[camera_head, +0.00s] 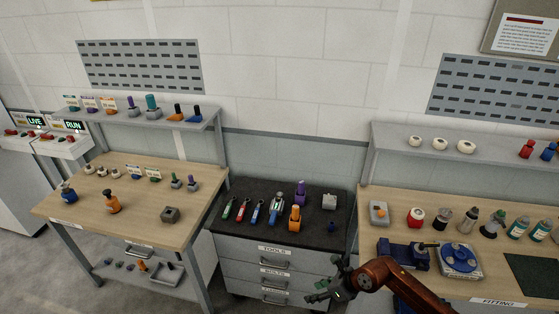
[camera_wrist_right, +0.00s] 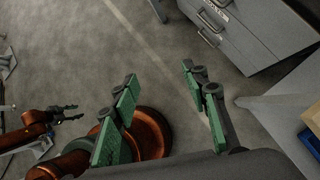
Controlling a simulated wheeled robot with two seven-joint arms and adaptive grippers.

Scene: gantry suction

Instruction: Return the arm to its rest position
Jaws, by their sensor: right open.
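My right gripper (camera_head: 326,285) is at the bottom centre of the head view, in front of the dark-topped drawer cabinet (camera_head: 340,210). My reddish-brown right arm (camera_head: 395,278) reaches it from the bottom right. In the right wrist view the gripper (camera_wrist_right: 159,74) has its two green-padded fingers wide apart. Nothing is between them, only grey floor beyond. My left gripper (camera_wrist_right: 64,112) shows small and dark at the left of the wrist view; its jaw state is unclear. It is not in the head view.
A wooden table (camera_head: 75,204) stands left. The fitting bench (camera_head: 455,287) stands right, bearing a blue device (camera_head: 460,258) and several bottles. Hand tools, including a red-handled one (camera_head: 241,210), lie on the cabinet. The wrist view shows open floor (camera_wrist_right: 70,45) beside the cabinet drawers (camera_wrist_right: 240,30).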

